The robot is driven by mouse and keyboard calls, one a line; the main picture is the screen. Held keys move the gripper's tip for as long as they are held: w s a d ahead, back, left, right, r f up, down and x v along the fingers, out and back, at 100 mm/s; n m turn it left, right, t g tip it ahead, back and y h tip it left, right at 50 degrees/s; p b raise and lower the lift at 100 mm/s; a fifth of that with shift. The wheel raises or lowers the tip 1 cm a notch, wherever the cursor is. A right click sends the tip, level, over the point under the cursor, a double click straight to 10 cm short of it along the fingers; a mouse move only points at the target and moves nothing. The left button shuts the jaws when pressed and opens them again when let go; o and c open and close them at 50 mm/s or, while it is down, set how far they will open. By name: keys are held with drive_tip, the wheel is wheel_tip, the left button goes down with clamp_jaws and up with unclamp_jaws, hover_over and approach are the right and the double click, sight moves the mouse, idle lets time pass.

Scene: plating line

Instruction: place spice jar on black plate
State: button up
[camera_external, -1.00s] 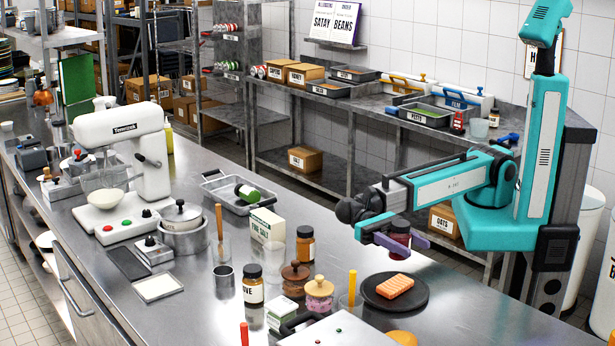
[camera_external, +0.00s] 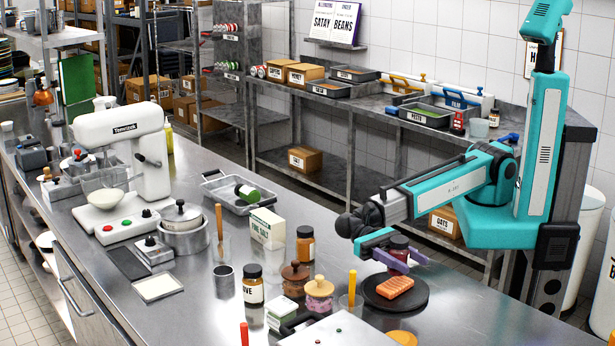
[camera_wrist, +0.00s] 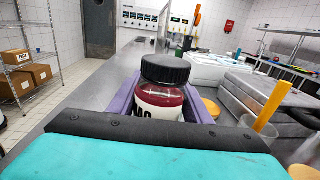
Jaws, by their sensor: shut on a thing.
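The spice jar (camera_external: 399,243), with a black lid and dark red contents, is held upright in my gripper (camera_external: 396,254). In the wrist view the jar (camera_wrist: 162,98) stands between the fingers, its white label partly hidden by the near finger. The round black plate (camera_external: 418,299) lies on the steel counter just below and in front of the gripper. An orange block (camera_external: 395,287) sits on the plate. The jar is over the plate's back edge in the picture; its base is hidden by the purple finger, so I cannot tell the exact height.
A glass with a yellow stick (camera_external: 351,290) stands left of the plate. A pink jar with a wooden lid (camera_external: 319,296) and an orange-filled, black-lidded jar (camera_external: 305,245) stand farther left. An orange round thing (camera_external: 402,338) is in front. The counter right of the plate is clear.

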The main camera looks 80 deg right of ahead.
drive_tip(key=shift+f, duration=1.5)
drive_tip(key=shift+f, duration=0.1)
drive_tip(key=o, duration=1.2)
drive_tip(key=shift+o, duration=0.2)
drive_tip(key=b+v, duration=0.2)
drive_tip(key=v, duration=1)
drive_tip(key=shift+b, duration=0.35)
